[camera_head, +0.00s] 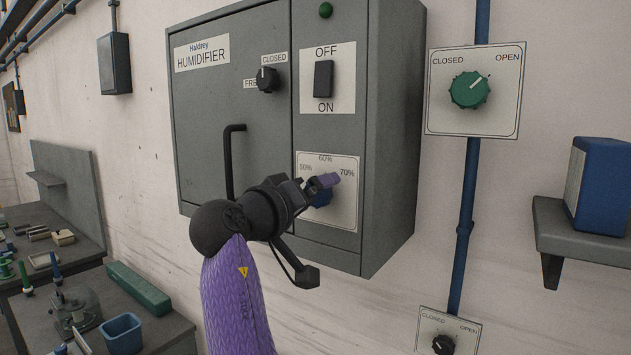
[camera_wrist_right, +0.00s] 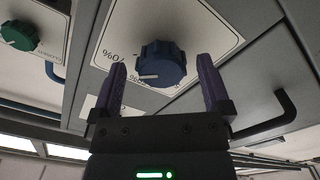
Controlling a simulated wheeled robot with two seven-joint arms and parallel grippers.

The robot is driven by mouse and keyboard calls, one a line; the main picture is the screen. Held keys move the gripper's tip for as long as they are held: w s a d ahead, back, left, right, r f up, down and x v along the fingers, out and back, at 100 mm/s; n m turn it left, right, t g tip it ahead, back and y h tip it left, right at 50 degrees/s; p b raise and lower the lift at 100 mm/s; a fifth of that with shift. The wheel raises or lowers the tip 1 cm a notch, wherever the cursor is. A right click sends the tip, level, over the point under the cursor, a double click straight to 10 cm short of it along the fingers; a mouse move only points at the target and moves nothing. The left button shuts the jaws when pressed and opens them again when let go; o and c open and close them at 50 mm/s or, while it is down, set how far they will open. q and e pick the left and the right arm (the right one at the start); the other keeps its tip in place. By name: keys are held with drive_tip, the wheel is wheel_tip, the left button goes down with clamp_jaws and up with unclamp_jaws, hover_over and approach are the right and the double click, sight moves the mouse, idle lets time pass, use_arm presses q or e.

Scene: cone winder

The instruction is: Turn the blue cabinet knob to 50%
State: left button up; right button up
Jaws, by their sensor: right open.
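The blue knob (camera_head: 322,198) sits on a white dial plate (camera_head: 345,215) marked 50%, 60% and 70%, low on the grey humidifier cabinet (camera_head: 275,275). In the head view it is partly hidden by my right gripper (camera_head: 324,182). In the right wrist view the blue knob (camera_wrist_right: 164,60) shows between the two purple fingers of the open right gripper (camera_wrist_right: 162,66), with a gap on each side. I cannot tell whether the fingertips reach around it. The knob's white mark points left in that view, below the upside-down 70% label. My left gripper is out of view.
The cabinet has a black handle (camera_head: 229,160), a black knob (camera_head: 267,79) and an OFF/ON switch (camera_head: 323,79). A green valve knob (camera_head: 469,90) is on the wall to the right. A shelf (camera_head: 575,232) with a blue box (camera_head: 603,187) juts out at far right.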

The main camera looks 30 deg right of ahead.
drive_tip(key=shift+w+d+f, duration=0.1)
drive_tip(key=shift+w+d, duration=0.15)
drive_tip(key=shift+d, duration=0.15)
drive_tip(key=c, duration=1.3)
drive_tip(key=shift+r+n+p, duration=0.25)
drive_tip(key=shift+n+p, duration=1.3)
drive_tip(key=shift+n, duration=0.05)
drive_tip(key=n+p, duration=1)
drive_tip(key=n, duration=0.2)
drive_tip(key=shift+f, duration=0.15)
drive_tip(key=n, duration=0.4)
drive_tip(key=shift+f+n, duration=0.1)
drive_tip(key=shift+n, duration=0.2)
drive_tip(key=o, duration=1.3)
